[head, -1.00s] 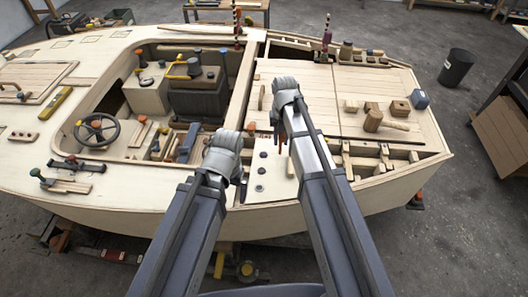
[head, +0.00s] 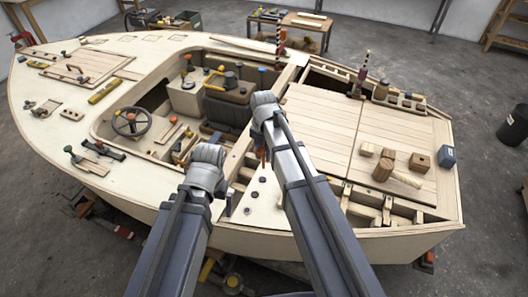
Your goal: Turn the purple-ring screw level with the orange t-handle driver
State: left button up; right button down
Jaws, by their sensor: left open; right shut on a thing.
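My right gripper (head: 264,153) is over the cockpit's right edge, beside the pale panel. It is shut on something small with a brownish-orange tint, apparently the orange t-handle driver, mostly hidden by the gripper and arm. My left gripper (head: 227,206) is lower and to the left, open, at the near side deck beside the pale panel (head: 266,203). Several dark round screw heads or fittings show on that panel. I cannot make out a purple ring on any of them, and my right arm covers part of the area.
A steering wheel (head: 131,122) and a dark seat box (head: 228,108) are in the cockpit at left. Open slotted compartments (head: 371,207) line the near right edge.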

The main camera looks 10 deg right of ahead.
jog(key=shift+a+r, duration=0.1)
jog(key=shift+a, duration=0.1)
jog(key=shift+f, duration=0.25)
notch_tip(320, 180, down, 5)
jog(key=b, duration=0.5)
jog(key=shift+f+b, duration=0.15)
jog(key=shift+b, duration=0.25)
